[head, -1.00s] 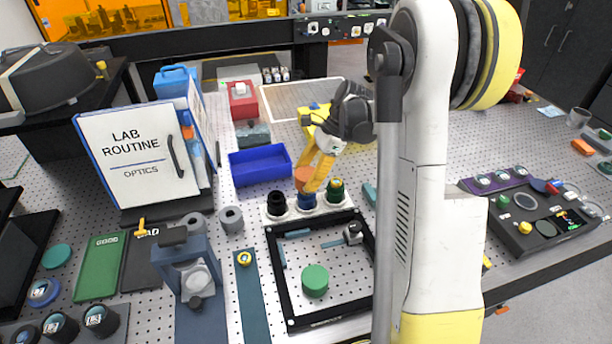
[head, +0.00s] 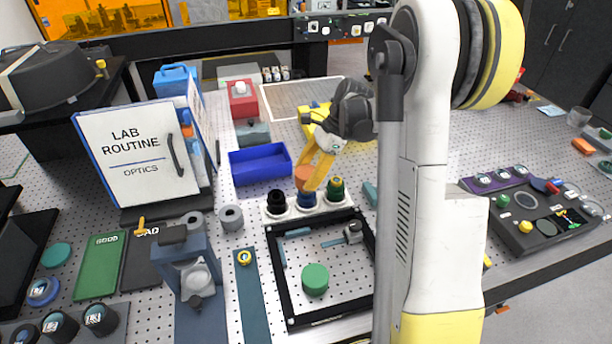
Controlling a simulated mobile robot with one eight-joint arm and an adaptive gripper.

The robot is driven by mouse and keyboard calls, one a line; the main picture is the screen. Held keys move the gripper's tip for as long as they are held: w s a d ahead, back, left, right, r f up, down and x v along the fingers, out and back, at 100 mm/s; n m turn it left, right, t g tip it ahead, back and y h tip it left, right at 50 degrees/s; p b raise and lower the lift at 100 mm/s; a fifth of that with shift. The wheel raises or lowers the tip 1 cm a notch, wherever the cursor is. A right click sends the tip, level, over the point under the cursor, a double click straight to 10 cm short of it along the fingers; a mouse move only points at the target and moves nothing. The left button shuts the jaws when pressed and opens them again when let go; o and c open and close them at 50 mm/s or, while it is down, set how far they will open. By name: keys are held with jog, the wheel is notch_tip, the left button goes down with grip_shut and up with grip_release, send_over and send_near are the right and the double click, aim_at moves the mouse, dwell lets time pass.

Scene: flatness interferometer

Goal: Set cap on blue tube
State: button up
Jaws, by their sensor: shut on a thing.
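The blue tube (head: 306,200) stands in the middle of a white holder (head: 330,209), between a black tube (head: 276,202) on the left and a green tube (head: 336,189) on the right. My gripper (head: 309,183) has yellow fingers and is shut on an orange cap (head: 303,174) directly over the blue tube. The fingers hide part of the cap and the tube's top, so I cannot tell whether the cap touches the tube.
A blue bin (head: 260,165) stands behind the holder. A black square frame (head: 284,290) with a green round piece (head: 315,279) lies in front. A lab routine binder (head: 135,155) stands at the left. A dark tray (head: 520,238) is at the right.

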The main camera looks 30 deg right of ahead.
jog(key=shift+f+b, duration=1.55)
jog(key=shift+f, duration=0.4)
jog(key=o, duration=1.1)
jog(key=shift+c, duration=0.2)
jog(key=v, duration=1.2)
jog(key=shift+s, duration=0.1)
